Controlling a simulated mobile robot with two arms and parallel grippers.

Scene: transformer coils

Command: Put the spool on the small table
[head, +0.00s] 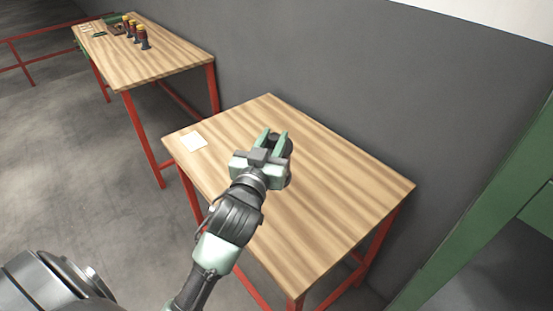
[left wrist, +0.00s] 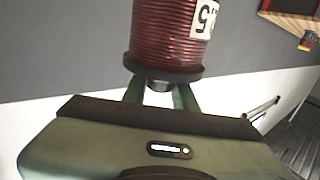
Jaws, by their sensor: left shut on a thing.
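My left gripper (head: 274,136) is shut on the spool and appears over the small table (head: 340,190) in the head view. The spool (left wrist: 165,35) fills the top middle of the left wrist view. It has a dark red winding, a black flange and a white label with a dark "5". In the head view only a dark part of the spool (head: 287,144) shows, the rest hidden by my gripper. I cannot tell its exact height above the wood top. My right gripper is not in view.
A white card (head: 194,142) lies near the left corner of the small table. The rest of its visible top is clear. A farther table (head: 165,60) bears several spools (head: 135,33). A grey wall (head: 330,70) runs behind; a green frame (head: 480,215) stands at right.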

